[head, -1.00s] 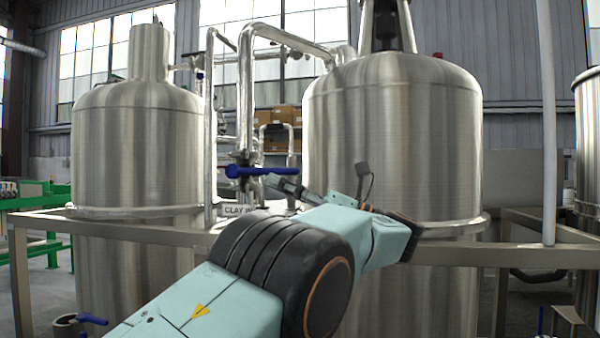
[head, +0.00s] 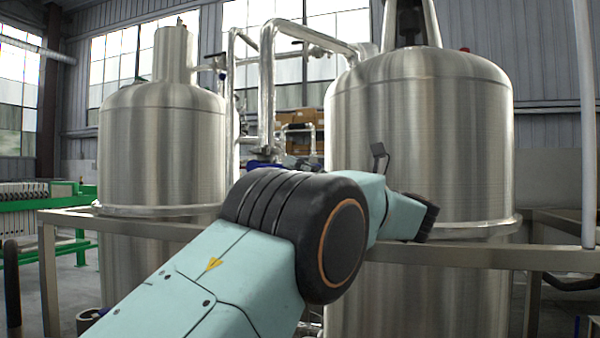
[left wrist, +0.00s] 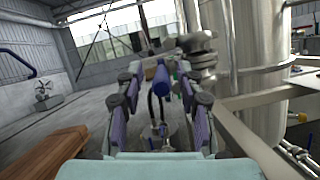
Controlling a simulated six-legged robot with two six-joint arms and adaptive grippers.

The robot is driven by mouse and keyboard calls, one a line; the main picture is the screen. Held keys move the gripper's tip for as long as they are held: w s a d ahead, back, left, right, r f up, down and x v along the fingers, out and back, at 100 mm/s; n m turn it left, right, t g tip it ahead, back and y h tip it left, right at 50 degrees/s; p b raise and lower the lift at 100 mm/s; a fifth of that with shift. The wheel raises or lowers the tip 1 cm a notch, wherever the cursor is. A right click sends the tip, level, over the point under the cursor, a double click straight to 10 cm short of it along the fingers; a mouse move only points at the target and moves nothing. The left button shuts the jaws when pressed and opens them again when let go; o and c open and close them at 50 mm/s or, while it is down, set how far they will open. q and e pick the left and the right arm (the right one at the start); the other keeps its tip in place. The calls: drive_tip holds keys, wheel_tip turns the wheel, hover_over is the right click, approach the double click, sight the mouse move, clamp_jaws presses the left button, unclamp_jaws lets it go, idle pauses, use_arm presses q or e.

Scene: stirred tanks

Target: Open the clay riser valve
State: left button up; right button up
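The clay riser valve's blue handle (head: 264,166) shows as a small strip above my left arm in the head view, at the foot of the silver riser pipe (head: 266,100) between two steel tanks. The rest of the handle and the valve are hidden by my arm. In the left wrist view, the blue handle (left wrist: 161,80) points end-on toward the camera. My left gripper (left wrist: 159,92) is open, with one finger on each side of the handle and gaps visible. Most of this gripper is hidden in the head view. My right gripper is not in view.
The left tank (head: 160,150) and right tank (head: 420,140) flank the pipes. A metal frame rail (head: 455,255) crosses in front of them. Green equipment (head: 50,200) stands at far left.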

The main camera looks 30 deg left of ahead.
use_arm(q)
drive_tip(key=shift+a+r, duration=0.25)
drive_tip(key=shift+a, duration=0.25)
clamp_jaws()
idle(0.5)
